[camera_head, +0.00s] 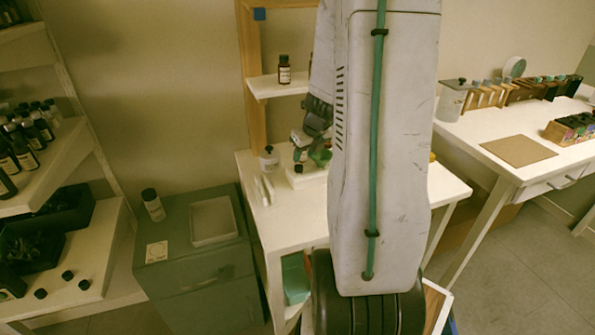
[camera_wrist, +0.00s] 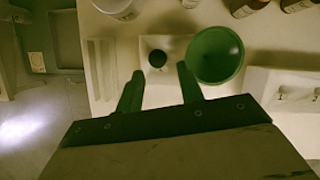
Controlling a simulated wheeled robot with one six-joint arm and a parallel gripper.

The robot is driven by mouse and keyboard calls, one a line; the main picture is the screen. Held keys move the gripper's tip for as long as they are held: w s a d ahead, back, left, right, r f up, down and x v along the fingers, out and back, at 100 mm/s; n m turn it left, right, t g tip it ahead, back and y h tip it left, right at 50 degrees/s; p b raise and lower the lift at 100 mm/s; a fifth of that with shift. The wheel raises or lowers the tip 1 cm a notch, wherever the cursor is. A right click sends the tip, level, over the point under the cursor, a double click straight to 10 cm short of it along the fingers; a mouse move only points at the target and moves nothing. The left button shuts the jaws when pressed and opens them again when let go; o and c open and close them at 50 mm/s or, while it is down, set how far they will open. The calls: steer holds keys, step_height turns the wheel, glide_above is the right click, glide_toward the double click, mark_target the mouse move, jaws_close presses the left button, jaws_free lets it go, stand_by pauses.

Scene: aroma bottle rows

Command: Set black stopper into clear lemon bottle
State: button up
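My gripper (camera_wrist: 160,68) is open, with its two green fingers apart and nothing between them. A round black stopper (camera_wrist: 157,60) sits on a small white square block (camera_wrist: 176,44), just past the fingertips in the wrist view. I cannot tell the height gap. The head view shows the block (camera_head: 305,180) with a small black top (camera_head: 298,168) on the middle table. A green funnel-like cup (camera_wrist: 215,54) is close right of the right fingertip. I cannot make out which bottle is the clear lemon one; my arm hides part of the table.
A white rack with holes (camera_wrist: 285,92) stands right of the green cup. Brown bottles (camera_wrist: 247,5) and a white container (camera_wrist: 118,8) line the far edge. A slotted white piece (camera_wrist: 101,70) lies left. The middle table (camera_head: 288,228) has bare space in front.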

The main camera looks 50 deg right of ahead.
mark_target(299, 166)
steer(key=x, duration=0.5)
steer(key=shift+w+a+f, duration=0.15)
steer(key=shift+f, duration=0.15)
steer(key=c, duration=0.7)
steer(key=shift+r, duration=0.1)
steer(key=shift+c, duration=0.2)
